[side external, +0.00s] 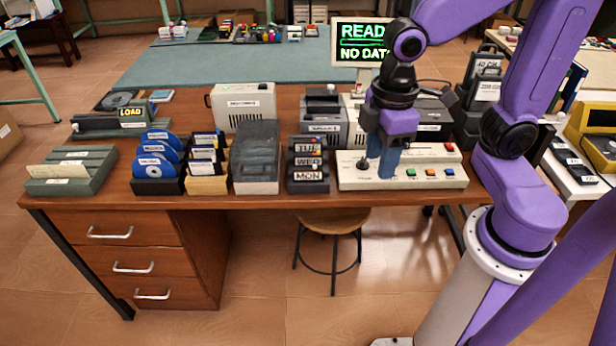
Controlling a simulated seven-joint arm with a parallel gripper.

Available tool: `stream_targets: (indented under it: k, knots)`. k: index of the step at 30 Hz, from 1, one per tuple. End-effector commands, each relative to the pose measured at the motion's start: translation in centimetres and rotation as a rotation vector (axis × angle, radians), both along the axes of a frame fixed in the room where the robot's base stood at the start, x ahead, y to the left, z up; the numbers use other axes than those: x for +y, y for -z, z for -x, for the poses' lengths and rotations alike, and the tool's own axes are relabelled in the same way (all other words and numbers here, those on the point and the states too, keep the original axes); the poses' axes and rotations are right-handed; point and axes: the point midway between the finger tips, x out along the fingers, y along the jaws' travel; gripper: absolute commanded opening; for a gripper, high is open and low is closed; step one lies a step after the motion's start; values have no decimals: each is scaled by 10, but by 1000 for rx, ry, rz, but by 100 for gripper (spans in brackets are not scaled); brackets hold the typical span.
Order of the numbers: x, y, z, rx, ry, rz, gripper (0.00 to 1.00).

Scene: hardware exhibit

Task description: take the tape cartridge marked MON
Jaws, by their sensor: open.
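The tape cartridge marked MON (308,176) is in a dark rack on the desk, near the front edge. It is the lowest and nearest of the labelled cartridges. The WED cartridge (307,163) and the TUE cartridge (306,149) stand behind it. My gripper (386,168) points down over the light control panel, to the right of the rack and apart from MON. It is open, and I see nothing held in it. The gap between its fingers is hard to make out from this side.
A grey box (256,155) stands close left of the rack. The control panel (440,178) with coloured buttons is close right. Disk holders (158,160) and a card tray (70,170) lie farther left. A READ screen (360,42) and grey machines (323,117) stand behind.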

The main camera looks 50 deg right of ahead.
Motion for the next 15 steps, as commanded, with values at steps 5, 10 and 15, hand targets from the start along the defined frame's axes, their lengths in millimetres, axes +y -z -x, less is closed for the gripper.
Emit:
stream_targets:
  k: [5, 10, 15]
  knots:
    - [6, 0, -57, 4, 57, 7, 47]
    - [1, 2, -110, 7, 107, 11, 47]
    - [-13, 8, -162, 11, 156, 14, 47]
